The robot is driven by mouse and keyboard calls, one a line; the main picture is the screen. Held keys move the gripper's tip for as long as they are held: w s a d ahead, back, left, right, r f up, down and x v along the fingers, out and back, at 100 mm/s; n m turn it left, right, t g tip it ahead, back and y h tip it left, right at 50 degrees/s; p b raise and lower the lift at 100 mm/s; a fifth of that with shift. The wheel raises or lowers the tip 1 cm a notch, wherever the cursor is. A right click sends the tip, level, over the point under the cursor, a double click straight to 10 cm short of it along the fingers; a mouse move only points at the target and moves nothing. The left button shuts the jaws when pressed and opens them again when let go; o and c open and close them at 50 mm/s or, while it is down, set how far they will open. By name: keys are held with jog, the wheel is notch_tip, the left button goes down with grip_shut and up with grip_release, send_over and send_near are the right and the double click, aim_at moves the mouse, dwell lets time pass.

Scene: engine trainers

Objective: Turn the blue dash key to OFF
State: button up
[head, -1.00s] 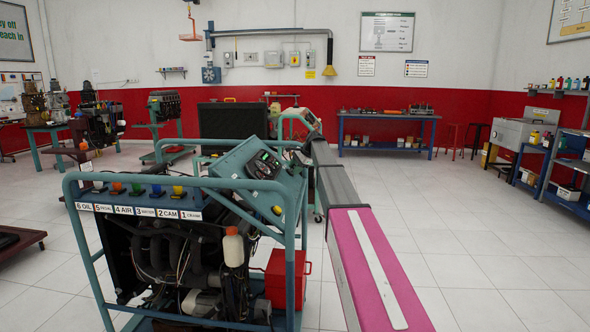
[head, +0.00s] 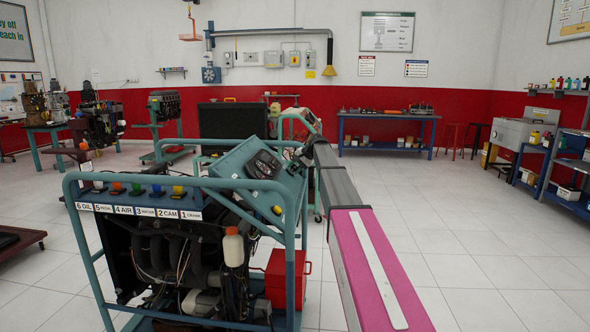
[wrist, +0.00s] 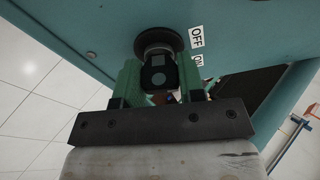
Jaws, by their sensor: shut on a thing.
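The dash key (wrist: 159,78) shows in the wrist view as a dark, blocky head in front of a round black collar (wrist: 159,43) on the teal panel; its blue colour is not clear here. My gripper (wrist: 160,84) has its green fingers on either side of the key head and is shut on it. An OFF label (wrist: 197,37) and an ON label (wrist: 200,60) sit to the right of the collar. In the head view the dash panel (head: 235,160) tops the engine stand, and its gauge display (head: 263,164) is dark. The key is not distinguishable there.
The teal engine stand frame (head: 290,260) surrounds the engine, with a row of numbered labels (head: 138,211) along its top. A red box (head: 290,278) sits low by the stand. Open tiled floor (head: 480,240) lies to the right.

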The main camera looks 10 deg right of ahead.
jog(key=shift+n, duration=0.9)
jog(key=o, duration=0.9)
jog(key=shift+o, duration=0.2)
jog(key=v, duration=1)
jog(key=shift+d+r, duration=0.2)
jog(key=shift+d, duration=0.15)
jog(key=shift+s, duration=0.1)
